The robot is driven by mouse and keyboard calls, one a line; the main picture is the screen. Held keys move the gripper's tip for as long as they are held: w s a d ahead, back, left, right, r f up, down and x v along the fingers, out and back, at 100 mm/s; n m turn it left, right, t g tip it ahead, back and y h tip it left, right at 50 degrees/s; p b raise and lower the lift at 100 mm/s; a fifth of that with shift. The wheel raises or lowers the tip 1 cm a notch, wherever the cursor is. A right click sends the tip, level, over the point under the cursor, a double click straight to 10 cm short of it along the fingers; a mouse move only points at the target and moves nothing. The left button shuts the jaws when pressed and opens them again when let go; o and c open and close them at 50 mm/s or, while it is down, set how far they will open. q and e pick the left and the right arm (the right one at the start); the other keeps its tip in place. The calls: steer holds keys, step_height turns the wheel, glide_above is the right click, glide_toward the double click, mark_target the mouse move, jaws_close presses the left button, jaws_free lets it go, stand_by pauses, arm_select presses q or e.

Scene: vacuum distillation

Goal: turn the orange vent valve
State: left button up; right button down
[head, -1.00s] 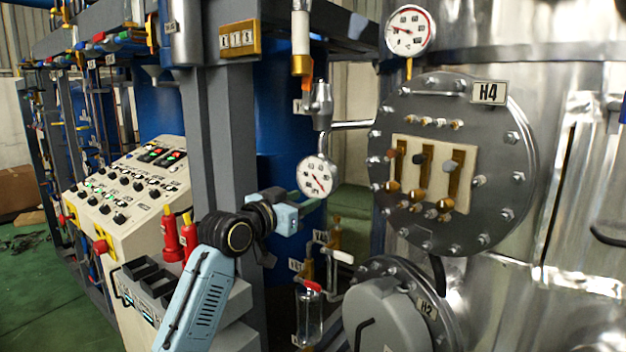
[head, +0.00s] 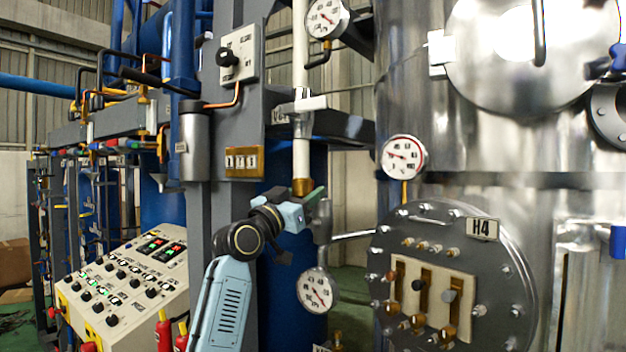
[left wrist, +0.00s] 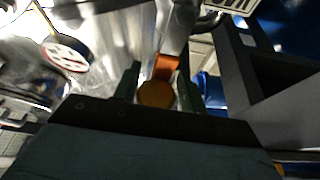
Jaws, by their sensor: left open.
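The orange vent valve shows in the left wrist view as an orange block (left wrist: 166,68) with a rounded amber end (left wrist: 156,94). In the head view, an orange-brass fitting (head: 302,187) sits at the foot of a white vertical pipe; it appears to be the same part. My left gripper (head: 314,196) is just at this fitting, partly in front of it. In the left wrist view, the green fingers of my left gripper (left wrist: 157,84) stand apart on either side of the amber end. Contact cannot be made out. My right gripper is not in view.
A pressure gauge (head: 318,290) hangs below my left gripper, and another gauge (head: 403,157) is to its right. The H4 flange (head: 505,275) is at lower right. A grey post (head: 225,150) stands left of the pipe. A control panel (head: 125,285) is at lower left.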

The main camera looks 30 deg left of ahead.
arm_select(q)
steer(key=shift+p+x, duration=0.4)
steer(key=shift+x, duration=1.05)
jaws_close()
